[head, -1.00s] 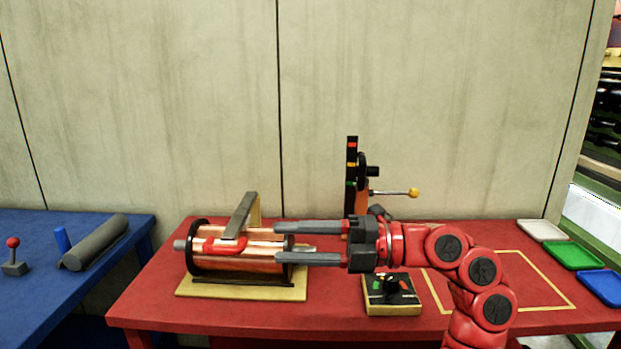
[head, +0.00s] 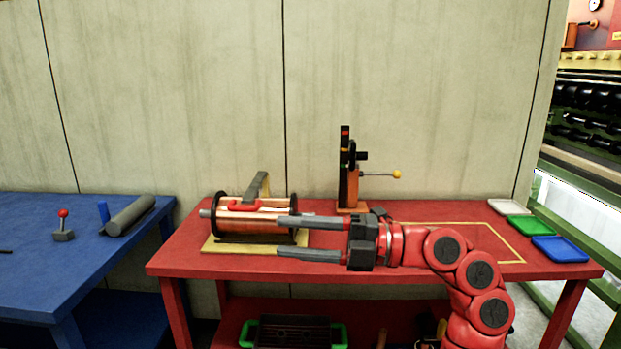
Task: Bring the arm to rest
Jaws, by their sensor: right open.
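My right gripper (head: 312,238) is in front of the red table, its two grey fingers spread apart and pointing left. Nothing shows between the fingers. The red arm (head: 447,248) comes in from the lower right. A copper spool (head: 253,226) with black end discs and a red handle on it sits on a yellow base (head: 222,246) at the left of the table. The fingertips overlap the spool's right end in the picture; I cannot tell whether they touch. My left gripper is not in view.
The red table (head: 190,262) holds an upright black stand with a yellow-knobbed crank (head: 346,175) and white, green and blue trays (head: 560,249) at the right. A yellow outlined area (head: 470,232) is bare. A blue table (head: 40,270) stands left. A green-handled crate (head: 292,333) is below.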

